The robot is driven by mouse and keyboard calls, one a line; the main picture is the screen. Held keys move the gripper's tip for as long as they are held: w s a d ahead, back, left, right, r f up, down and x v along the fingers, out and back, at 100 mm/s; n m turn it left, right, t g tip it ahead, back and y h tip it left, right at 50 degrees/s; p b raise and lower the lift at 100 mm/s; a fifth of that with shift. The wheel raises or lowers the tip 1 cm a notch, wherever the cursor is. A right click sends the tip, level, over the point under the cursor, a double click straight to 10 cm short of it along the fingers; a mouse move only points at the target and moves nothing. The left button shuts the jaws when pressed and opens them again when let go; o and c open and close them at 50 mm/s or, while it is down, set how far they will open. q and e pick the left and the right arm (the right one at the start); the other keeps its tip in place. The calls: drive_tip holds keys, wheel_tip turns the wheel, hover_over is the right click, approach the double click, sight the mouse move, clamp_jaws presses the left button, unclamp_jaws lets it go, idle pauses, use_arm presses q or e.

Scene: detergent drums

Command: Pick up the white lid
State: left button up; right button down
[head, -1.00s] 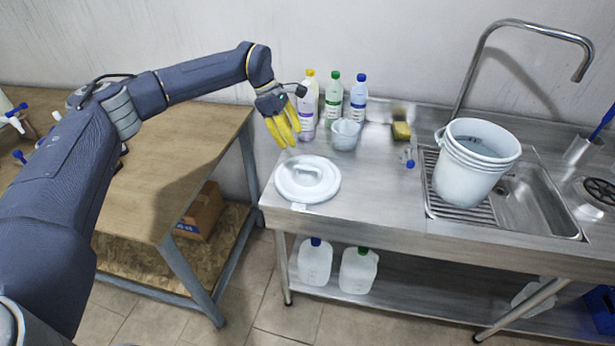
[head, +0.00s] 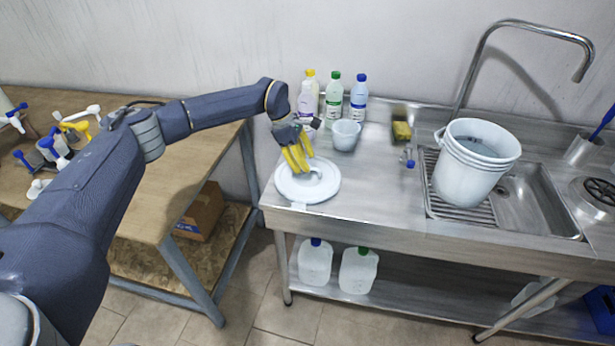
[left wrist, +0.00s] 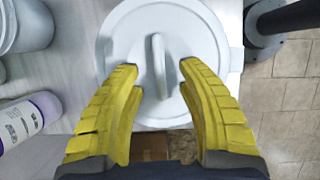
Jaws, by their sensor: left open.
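The round white lid (head: 308,190) lies flat near the left end of the steel counter. It has a raised bar handle across its middle, which shows clearly in the left wrist view (left wrist: 159,66). My left gripper (head: 302,165) has yellow fingers and is above the lid's handle in the head view. In the left wrist view the fingers (left wrist: 160,80) are spread apart, one on each side of the handle, with nothing between them but the handle below. I cannot tell whether the fingertips touch the lid. My right gripper is not in view.
Several bottles (head: 333,98) and a small white tub (head: 345,135) stand behind the lid. A white bucket (head: 475,160) stands by the sink (head: 540,205) at the right. A wooden table (head: 185,165) is at the left. The counter's middle front is clear.

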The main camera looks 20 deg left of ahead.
sight(307, 175)
use_arm(q)
drive_tip(key=shift+x, duration=1.5)
clamp_jaws()
